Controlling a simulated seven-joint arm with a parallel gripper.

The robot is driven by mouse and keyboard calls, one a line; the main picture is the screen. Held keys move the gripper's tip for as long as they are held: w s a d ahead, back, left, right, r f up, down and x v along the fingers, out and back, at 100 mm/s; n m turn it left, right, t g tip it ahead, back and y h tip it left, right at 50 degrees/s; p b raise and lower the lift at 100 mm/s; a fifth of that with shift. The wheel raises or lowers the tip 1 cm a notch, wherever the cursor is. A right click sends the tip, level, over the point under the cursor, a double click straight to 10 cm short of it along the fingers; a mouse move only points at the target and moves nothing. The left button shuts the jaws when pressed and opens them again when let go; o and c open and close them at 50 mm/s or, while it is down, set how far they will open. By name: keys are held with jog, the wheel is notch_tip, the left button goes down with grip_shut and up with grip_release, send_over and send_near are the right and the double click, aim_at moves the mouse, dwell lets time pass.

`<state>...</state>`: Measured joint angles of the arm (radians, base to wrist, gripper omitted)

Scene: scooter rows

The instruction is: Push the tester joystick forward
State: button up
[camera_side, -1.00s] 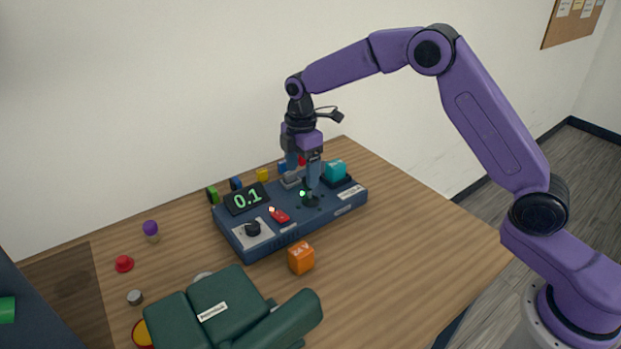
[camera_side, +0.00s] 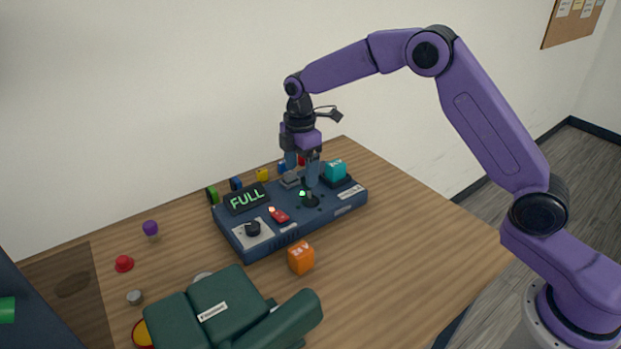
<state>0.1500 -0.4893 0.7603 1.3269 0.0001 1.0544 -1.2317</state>
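The blue tester box (camera_side: 283,239) sits on the wooden table. Its display (camera_side: 246,199) reads FULL in green. The joystick (camera_side: 310,200) stands on the right part of the box, on a dark round base, with a small green light beside it. I cannot tell whether the fingers grip the stick.
The tester also has a black knob (camera_side: 253,229), a red switch (camera_side: 279,215) and a teal cube (camera_side: 335,170) on it. An orange cube (camera_side: 301,258) lies in front. A green padded thing (camera_side: 220,305) fills the near edge. Small coloured parts lie behind and left.

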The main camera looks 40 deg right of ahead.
jog(key=shift+s, duration=1.9)
notch_tip(320, 180, up, 7)
dwell(0.4)
jog(key=s+r+m, duration=0.2)
jog(key=s+m, duration=0.1)
jog(key=s, duration=1.6)
jog(key=s+d+f+m, duration=0.1)
jog(key=s+d, duration=0.3)
jog(key=s, duration=0.5)
jog(key=s+d+f+m, duration=0.1)
jog(key=s+d, duration=0.3)
jog(key=s, duration=0.5)
jog(key=shift+f, duration=0.2)
